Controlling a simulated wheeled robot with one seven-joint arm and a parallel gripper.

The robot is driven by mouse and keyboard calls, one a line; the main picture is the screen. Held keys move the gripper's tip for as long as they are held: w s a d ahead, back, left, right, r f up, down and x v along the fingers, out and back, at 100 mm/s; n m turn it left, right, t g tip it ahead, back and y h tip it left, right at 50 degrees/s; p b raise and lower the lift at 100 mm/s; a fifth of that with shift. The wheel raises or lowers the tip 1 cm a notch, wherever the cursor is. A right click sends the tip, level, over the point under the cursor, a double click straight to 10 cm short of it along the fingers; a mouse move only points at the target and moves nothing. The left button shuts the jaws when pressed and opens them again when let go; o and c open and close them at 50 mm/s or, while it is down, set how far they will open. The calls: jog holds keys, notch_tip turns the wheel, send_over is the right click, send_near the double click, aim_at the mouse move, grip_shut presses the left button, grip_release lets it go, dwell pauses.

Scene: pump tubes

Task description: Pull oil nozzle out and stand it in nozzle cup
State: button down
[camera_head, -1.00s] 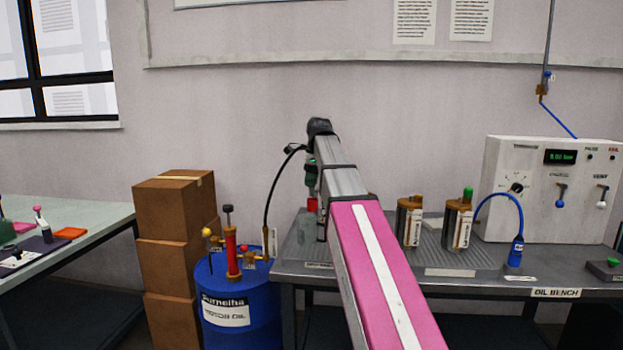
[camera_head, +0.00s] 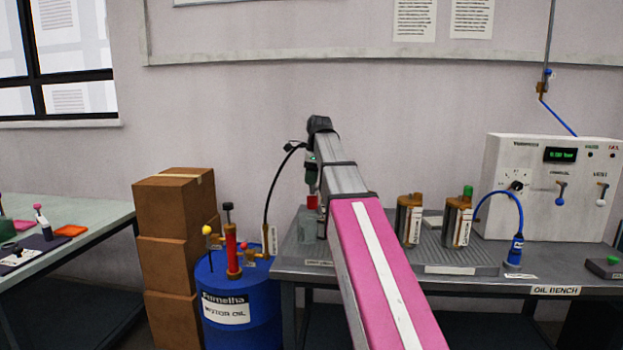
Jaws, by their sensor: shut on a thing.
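My gripper (camera_head: 309,158) is at the far end of my arm, over the left end of the oil bench, and is largely hidden by the arm. It is shut on the oil nozzle. A black hose (camera_head: 269,190) arches from the blue drum up to it.
The blue oil drum (camera_head: 240,326) with its red pump (camera_head: 231,250) stands left of the oil bench (camera_head: 452,285). Brown boxes (camera_head: 172,228) are stacked further left. Two canister-like pumps (camera_head: 409,222) (camera_head: 457,222) stand on the bench, right of my arm, before a white control panel (camera_head: 540,220).

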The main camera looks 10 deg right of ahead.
aim_at(312, 187)
jog(key=shift+f, duration=2.35)
jog(key=c, duration=0.7)
grip_release()
jog(key=r, duration=0.3)
jog(key=d+r, duration=0.1)
jog(key=r, duration=0.6)
jog(key=shift+s+d+r, duration=0.25)
jog(key=shift+d+r, duration=0.05)
jog(key=shift+r, duration=0.05)
